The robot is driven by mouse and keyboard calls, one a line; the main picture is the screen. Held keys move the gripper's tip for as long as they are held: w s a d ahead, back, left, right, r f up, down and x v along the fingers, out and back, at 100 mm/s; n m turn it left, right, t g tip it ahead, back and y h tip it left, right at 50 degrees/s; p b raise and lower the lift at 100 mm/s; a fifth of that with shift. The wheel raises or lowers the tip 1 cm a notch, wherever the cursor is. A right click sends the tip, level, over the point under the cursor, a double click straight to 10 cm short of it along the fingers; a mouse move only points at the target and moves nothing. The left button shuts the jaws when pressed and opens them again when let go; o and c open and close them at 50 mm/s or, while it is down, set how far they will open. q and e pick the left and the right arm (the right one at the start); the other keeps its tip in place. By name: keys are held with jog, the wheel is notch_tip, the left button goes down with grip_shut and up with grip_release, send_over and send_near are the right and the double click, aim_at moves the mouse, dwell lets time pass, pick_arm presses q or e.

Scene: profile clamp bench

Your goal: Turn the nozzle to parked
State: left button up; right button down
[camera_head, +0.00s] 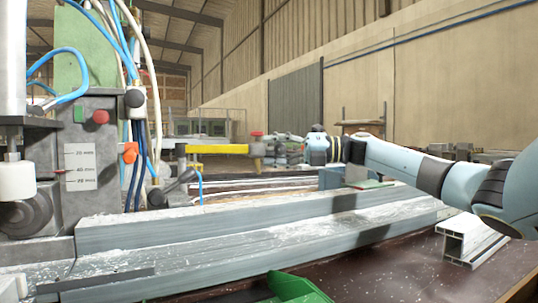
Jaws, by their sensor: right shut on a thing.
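The nozzle appears to be the yellow arm (218,149) that sticks out to the right from the clamp machine, roughly level. A brass-coloured end piece with a red cap (257,134) sits at its right end. My right arm reaches in from the right, and my right gripper (272,142) is at that end piece, shut on it. The fingers are small and dark here, so their exact contact is hard to make out. The nozzle's pivot is partly hidden by hoses and fittings. My left gripper is not in view.
The clamp machine (97,140) with a scale plate, knobs and hoses fills the left. A long grey profile bed (250,226) runs across the bench. A white profile piece (470,240) lies at right, and a green object (295,289) is at the front edge.

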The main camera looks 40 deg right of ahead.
jog(key=shift+f, duration=0.1)
jog(key=c, duration=1)
grip_release()
jog(key=shift+v, duration=5.95)
jog(key=shift+c, duration=0.3)
